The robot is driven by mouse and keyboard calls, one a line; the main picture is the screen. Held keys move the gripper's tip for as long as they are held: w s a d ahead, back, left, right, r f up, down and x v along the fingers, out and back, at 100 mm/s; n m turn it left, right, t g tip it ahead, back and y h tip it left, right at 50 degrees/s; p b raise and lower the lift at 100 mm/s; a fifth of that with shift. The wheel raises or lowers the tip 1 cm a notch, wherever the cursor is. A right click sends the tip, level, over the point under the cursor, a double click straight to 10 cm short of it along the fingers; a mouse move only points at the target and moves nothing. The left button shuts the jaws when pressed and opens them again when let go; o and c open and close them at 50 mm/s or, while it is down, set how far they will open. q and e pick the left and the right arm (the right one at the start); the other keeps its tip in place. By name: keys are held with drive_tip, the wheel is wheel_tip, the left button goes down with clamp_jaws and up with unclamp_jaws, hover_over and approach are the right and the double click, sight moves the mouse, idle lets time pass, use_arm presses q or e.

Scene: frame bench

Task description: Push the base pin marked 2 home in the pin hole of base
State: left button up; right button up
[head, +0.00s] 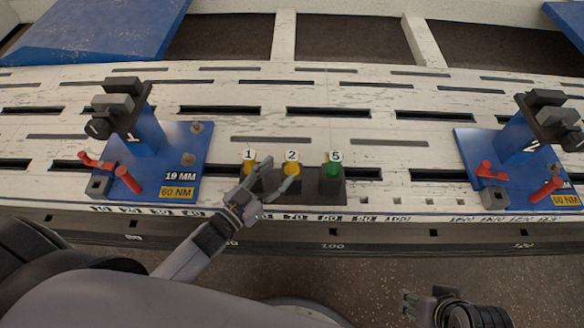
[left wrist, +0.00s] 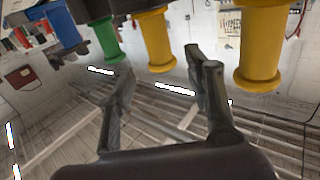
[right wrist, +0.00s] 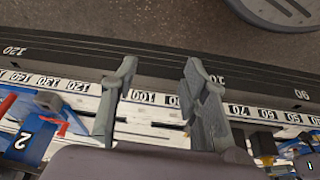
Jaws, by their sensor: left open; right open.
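The base pin marked 2 (head: 291,169) is yellow and stands in a dark block (head: 270,186), between yellow pin 1 (head: 249,166) and green pin 5 (head: 333,168). My left gripper (head: 268,178) is open at the block's front, by pins 1 and 2. In the left wrist view my open fingers (left wrist: 160,75) are empty below the middle yellow pin (left wrist: 153,42); whether they touch it I cannot tell. The blue base marked 2 (head: 515,160) stands at the right; its pin hole is not clear. My right gripper (head: 406,302) is open and empty, off the bench's front edge.
The blue base marked 1 (head: 185,150) stands left of the block, with red handles and a 19 MM label. The slotted white bench (head: 400,150) is clear between the block and base 2. A number scale runs along its front edge.

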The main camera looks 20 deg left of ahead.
sight(288, 163)
use_arm(q)
drive_tip(key=x, duration=0.3)
drive_tip(key=b+x, duration=0.1)
drive_tip(key=x, duration=0.2)
drive_tip(key=shift+w+f, duration=0.25)
drive_tip(key=shift+c, duration=0.5)
clamp_jaws()
